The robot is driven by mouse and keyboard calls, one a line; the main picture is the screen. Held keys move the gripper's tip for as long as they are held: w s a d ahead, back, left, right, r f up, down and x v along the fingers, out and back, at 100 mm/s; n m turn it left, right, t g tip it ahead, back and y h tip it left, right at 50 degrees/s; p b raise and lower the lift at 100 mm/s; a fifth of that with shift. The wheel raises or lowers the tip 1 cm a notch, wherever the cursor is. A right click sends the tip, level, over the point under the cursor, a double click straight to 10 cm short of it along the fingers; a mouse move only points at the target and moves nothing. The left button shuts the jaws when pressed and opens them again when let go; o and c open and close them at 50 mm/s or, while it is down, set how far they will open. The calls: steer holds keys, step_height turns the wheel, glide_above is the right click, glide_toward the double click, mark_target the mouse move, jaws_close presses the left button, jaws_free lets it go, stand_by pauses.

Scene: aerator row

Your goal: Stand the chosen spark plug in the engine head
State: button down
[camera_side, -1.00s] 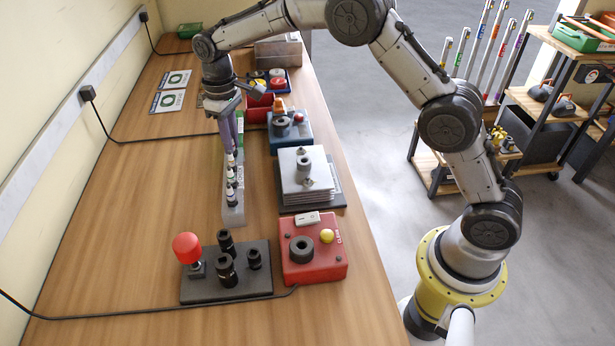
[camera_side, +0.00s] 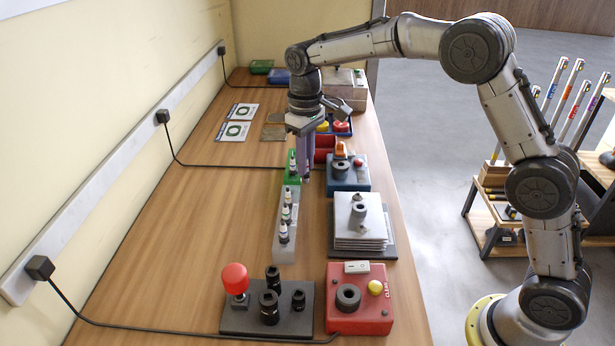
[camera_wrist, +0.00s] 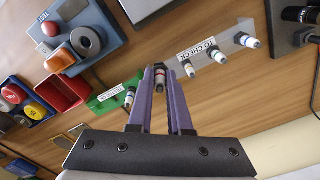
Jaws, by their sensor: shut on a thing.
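My gripper (camera_side: 306,172) has purple fingers and is shut on a small spark plug (camera_wrist: 160,76) with a reddish band, seen between the fingertips in the wrist view. It hangs just right of the racks in the side view; the plug is mostly hidden there. The grey rack (camera_side: 286,250) holds three plugs standing upright, white-bodied with dark tips, one at its front (camera_side: 283,235). The green rack (camera_side: 292,178) behind it carries at least one plug (camera_wrist: 129,100). The finned grey block (camera_side: 362,238), apparently the engine head, has a raised round socket (camera_side: 358,212) that looks empty.
A blue box (camera_side: 348,178) with a dark ring stands behind the finned block. A red box (camera_side: 360,316) with a yellow button and a dark plate (camera_side: 255,322) with a red knob and black sockets stand in front. Bare wood lies left of the racks.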

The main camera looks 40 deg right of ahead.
steer(key=s+d+r+m, duration=0.1)
steer(key=s+d+r, duration=0.15)
steer(key=s, duration=0.35)
steer(key=s+d+r+m, duration=0.1)
steer(key=s+r, duration=0.2)
steer(key=s, duration=0.3)
steer(key=shift+s+d+f, duration=0.15)
steer(key=shift+s+f, duration=0.05)
steer(key=shift+f, duration=1.05)
steer(key=shift+s+d+f, duration=0.1)
steer(key=shift+s+f, duration=0.05)
steer(key=shift+f, duration=1.1)
steer(key=shift+f, duration=0.4)
steer(key=shift+f, duration=0.4)
steer(key=shift+f, duration=0.65)
steer(key=c, duration=0.8)
jaws_free()
steer(key=shift+o, duration=0.2)
